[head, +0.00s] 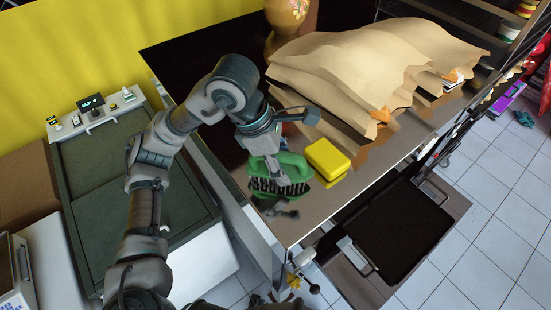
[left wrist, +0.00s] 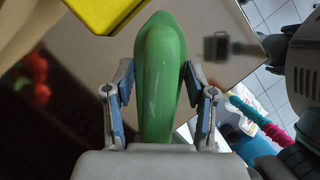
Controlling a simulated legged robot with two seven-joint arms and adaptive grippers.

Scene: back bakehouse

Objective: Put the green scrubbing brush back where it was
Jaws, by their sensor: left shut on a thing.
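The green scrubbing brush (head: 294,163) has dark bristles on its underside. It is at the front left corner of the shiny metal counter (head: 340,200), left of a yellow block (head: 327,159). My left gripper (head: 274,172) comes down over it and is shut on it. In the left wrist view the green back of the brush (left wrist: 162,75) lies between both fingers, its rounded end pointing away. The bristles are very close to the counter; I cannot tell whether they touch it. My right gripper is not in view.
A grey-green table (head: 130,170) with small items stands at the left. A dark open tray or recess (head: 395,225) lies right of the counter, above a tiled floor (head: 500,200).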

